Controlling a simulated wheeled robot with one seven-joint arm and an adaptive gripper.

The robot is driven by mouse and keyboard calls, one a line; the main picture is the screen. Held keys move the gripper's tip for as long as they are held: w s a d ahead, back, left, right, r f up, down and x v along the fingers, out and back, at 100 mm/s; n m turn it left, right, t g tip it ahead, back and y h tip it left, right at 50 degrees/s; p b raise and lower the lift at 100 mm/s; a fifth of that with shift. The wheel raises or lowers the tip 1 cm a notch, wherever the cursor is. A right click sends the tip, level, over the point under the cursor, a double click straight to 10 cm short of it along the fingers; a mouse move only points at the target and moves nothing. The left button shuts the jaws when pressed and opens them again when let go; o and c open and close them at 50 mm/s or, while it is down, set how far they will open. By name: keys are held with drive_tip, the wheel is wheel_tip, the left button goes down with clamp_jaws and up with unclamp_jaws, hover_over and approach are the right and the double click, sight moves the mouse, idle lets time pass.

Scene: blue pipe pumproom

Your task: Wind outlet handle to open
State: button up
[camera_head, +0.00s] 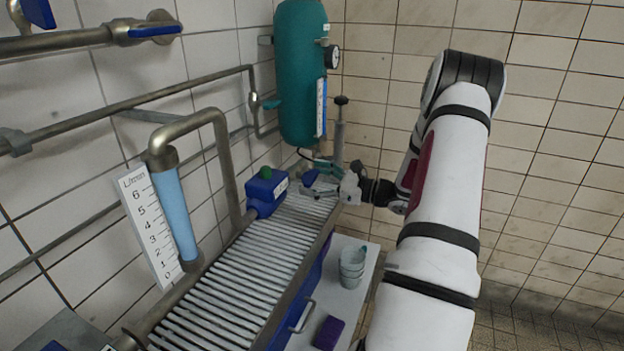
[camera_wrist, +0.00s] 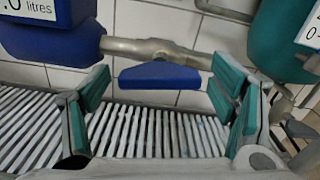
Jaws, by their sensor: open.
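A blue handle (camera_wrist: 158,76) sits on a metal pipe valve (camera_wrist: 150,48) in the wrist view, its flat wide side facing me. I take it to be the outlet handle. My gripper (camera_wrist: 161,84) is open, with one teal-padded finger to the left of the handle and one to the right. There are gaps on both sides and nothing is held. In the head view my gripper (camera_head: 322,187) is at the far end of the slatted grate, by the blue meter box (camera_head: 265,190). My gripper partly hides the handle there.
A teal tank (camera_head: 301,75) with a gauge hangs on the wall behind. A hand pump (camera_head: 339,135) stands close behind my gripper. The slatted grate (camera_head: 250,265) lies below. Another blue lever (camera_head: 155,31) is upper left.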

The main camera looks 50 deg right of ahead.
drive_tip(key=shift+w+a, duration=0.1)
drive_tip(key=shift+w, duration=0.25)
drive_tip(key=c, duration=1.2)
drive_tip(key=shift+o, duration=0.2)
